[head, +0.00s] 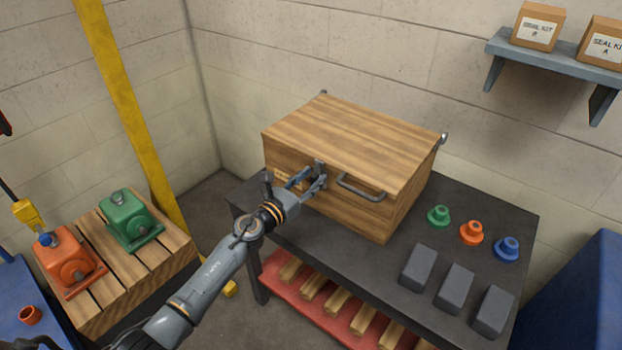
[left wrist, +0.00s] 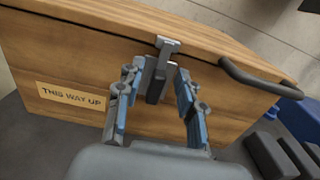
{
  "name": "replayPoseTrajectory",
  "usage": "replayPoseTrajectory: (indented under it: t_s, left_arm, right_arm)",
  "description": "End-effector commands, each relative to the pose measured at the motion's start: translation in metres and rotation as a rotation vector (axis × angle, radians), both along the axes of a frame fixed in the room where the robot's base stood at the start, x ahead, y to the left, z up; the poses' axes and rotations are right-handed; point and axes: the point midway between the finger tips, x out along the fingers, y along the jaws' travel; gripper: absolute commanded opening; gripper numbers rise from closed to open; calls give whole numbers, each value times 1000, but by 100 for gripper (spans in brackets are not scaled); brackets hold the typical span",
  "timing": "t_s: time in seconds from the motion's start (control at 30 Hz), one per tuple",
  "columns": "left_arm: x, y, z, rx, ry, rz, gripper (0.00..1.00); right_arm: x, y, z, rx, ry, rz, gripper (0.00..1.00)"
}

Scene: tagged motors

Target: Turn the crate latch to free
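The wooden crate (head: 345,140) stands closed on a dark workbench. A grey metal latch (head: 320,168) sits at the lid edge on its front face. In the left wrist view the latch (left wrist: 157,78) has a T-shaped top, with its dark lever hanging down the front. My left gripper (head: 311,182) is at the latch. In the left wrist view its blue-grey fingers (left wrist: 159,85) are spread, one on each side of the lever, with gaps showing. Contact with the latch cannot be told. My right gripper is not in view.
A bar handle (head: 361,188) sits right of the latch. Green (head: 438,216), orange (head: 471,233) and blue (head: 507,249) flanged parts and grey blocks (head: 455,288) occupy the bench (head: 395,232) at right. A wooden pallet (head: 150,275) with green and orange motors stands at left.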

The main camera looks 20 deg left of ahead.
Motion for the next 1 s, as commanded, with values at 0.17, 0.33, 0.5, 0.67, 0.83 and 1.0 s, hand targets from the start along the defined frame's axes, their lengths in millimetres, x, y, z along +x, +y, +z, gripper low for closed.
replayPoseTrajectory:
  t_s: [0.17, 0.33, 0.5, 0.67, 0.83, 1.0]
  left_arm:
    - [4, -1, 0, 1, 1, 0, 38]
    - [4, -1, 0, 0, 1, 0, 38]
    - [4, -1, 0, 0, 1, 0, 3]
    - [4, -1, 0, 0, 1, 0, 0]
    - [4, -1, 0, -13, 6, 0, 0]
    - [4, 0, 0, -64, 24, 0, 0]
  right_arm:
    - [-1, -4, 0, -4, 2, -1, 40]
    - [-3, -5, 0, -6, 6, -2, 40]
    - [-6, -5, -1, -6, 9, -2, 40]
    - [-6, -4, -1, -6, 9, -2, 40]
    - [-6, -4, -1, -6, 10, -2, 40]
    - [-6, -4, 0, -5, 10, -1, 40]
